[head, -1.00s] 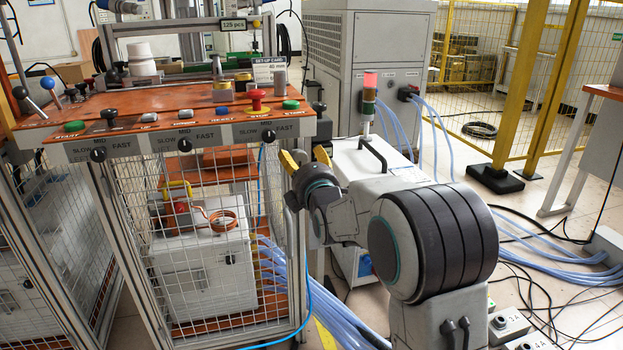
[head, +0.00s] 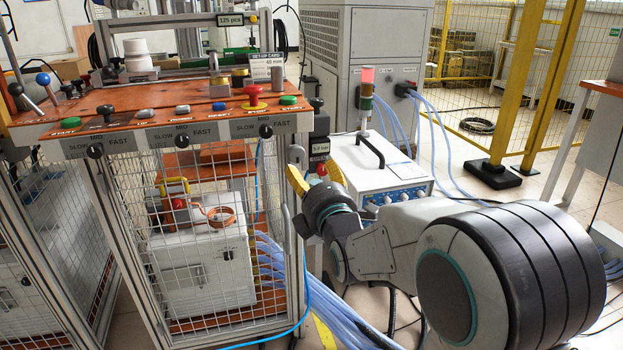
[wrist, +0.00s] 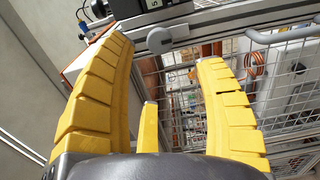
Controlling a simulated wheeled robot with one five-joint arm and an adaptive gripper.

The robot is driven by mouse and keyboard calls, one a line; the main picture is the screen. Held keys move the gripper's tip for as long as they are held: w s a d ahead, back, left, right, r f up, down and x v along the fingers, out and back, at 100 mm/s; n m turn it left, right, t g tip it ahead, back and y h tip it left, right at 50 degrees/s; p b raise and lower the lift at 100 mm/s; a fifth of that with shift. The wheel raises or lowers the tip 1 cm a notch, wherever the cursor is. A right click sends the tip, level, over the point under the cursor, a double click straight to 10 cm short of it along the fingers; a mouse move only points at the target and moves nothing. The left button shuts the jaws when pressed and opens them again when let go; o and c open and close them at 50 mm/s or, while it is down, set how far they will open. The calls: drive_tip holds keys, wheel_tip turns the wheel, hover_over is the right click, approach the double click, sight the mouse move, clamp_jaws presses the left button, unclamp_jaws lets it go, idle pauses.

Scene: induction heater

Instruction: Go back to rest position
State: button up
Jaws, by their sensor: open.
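My gripper (head: 315,176) has yellow fingers and is in the middle of the head view, just right of the control bench's right front corner post.
The orange control bench (head: 140,108) with buttons, levers and selector knobs stands at the left. A mesh cage (head: 130,240) under it holds a white box with a copper coil (head: 221,216). Blue hoses (head: 330,305) lie on the floor. A yellow post (head: 535,90) stands at the right.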

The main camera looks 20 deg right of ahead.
drive_tip(key=shift+r, duration=0.1)
drive_tip(key=s+r+m+g+p, duration=0.7)
drive_tip(key=s+r+p, duration=0.6)
drive_tip(key=p, duration=0.8)
drive_tip(key=s+r+m+g+p, duration=0.7)
drive_tip(key=s+r+m+p, duration=0.4)
drive_tip(key=s+p, duration=0.8)
drive_tip(key=shift+s+a+r+g+p, duration=0.15)
drive_tip(key=shift+s+r+g+p, duration=0.2)
drive_tip(key=shift+r+p, duration=1.1)
drive_tip(key=shift+r+b, duration=0.25)
drive_tip(key=shift+b, duration=0.05)
